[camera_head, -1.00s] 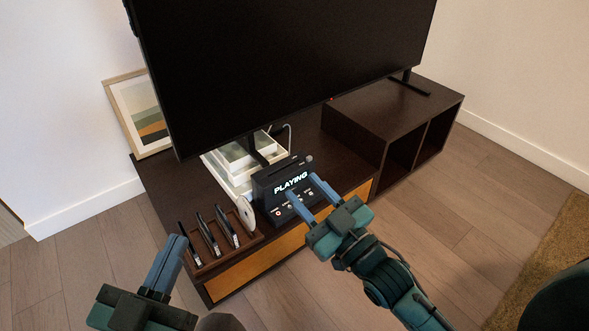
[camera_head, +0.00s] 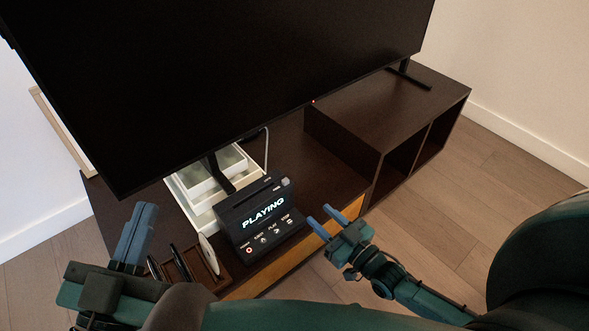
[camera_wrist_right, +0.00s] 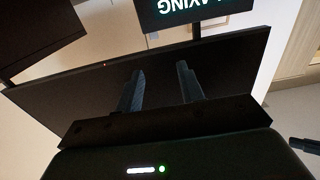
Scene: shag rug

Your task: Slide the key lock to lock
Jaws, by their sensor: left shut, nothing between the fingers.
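The black player (camera_head: 261,222) stands on the dark TV cabinet with a lit screen reading PLAYING and a row of buttons below it. A small light knob (camera_head: 285,182) sits at its top right edge; I cannot tell for sure that it is the key lock or which way it is set. My right gripper (camera_head: 320,216) is open and empty, a little right of the player and apart from it. In the right wrist view (camera_wrist_right: 160,80) its two fingers are apart with nothing between them. My left gripper (camera_head: 145,207) is shut and empty, left of the player.
A large TV (camera_head: 220,80) stands behind and above the player. A white disc (camera_head: 208,254) and several thin dark cases (camera_head: 180,262) stand in a rack left of the player. White trays (camera_head: 200,205) lie behind it. The cabinet top (camera_head: 310,190) right of the player is bare.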

